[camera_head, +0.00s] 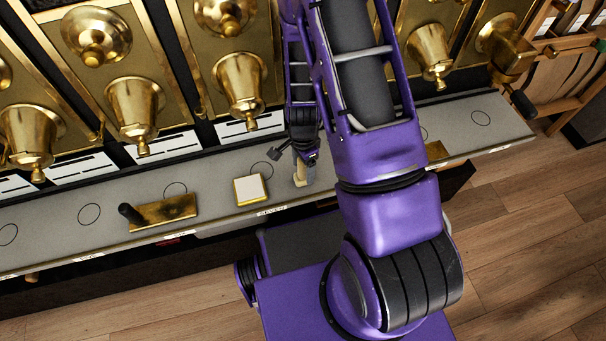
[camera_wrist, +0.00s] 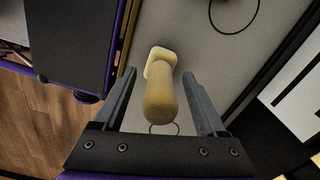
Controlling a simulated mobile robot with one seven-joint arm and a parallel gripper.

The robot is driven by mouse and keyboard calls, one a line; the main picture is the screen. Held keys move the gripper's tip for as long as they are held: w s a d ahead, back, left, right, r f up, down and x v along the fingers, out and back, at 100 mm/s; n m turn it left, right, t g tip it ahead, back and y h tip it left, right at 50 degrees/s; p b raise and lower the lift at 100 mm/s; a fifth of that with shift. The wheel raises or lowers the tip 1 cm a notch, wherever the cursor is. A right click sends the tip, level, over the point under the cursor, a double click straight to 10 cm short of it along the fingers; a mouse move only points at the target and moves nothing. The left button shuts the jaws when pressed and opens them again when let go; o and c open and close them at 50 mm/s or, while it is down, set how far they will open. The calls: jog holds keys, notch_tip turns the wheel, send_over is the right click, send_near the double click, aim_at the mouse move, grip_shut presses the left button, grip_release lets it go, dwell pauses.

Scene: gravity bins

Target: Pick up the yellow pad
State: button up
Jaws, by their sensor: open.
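A small square pad with a yellow rim and a pale top (camera_head: 250,189) lies flat on the grey shelf. To its right stands a pale yellow, wooden-handled piece with a squarish base (camera_head: 300,173). It also shows in the wrist view (camera_wrist: 161,95), its rounded handle pointing toward the camera. In the head view my arm partly hides the gripper and the handled piece.
A brass plate with a dark handle (camera_head: 163,212) lies on the shelf (camera_head: 219,205) left of the pad. Several brass bell-shaped dispensers (camera_head: 240,82) line the back above white labels. Thin circles mark the shelf. Wooden floor (camera_head: 525,240) lies in front at the right.

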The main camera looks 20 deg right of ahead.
grip_shut()
dwell(0.4)
dwell(1.0)
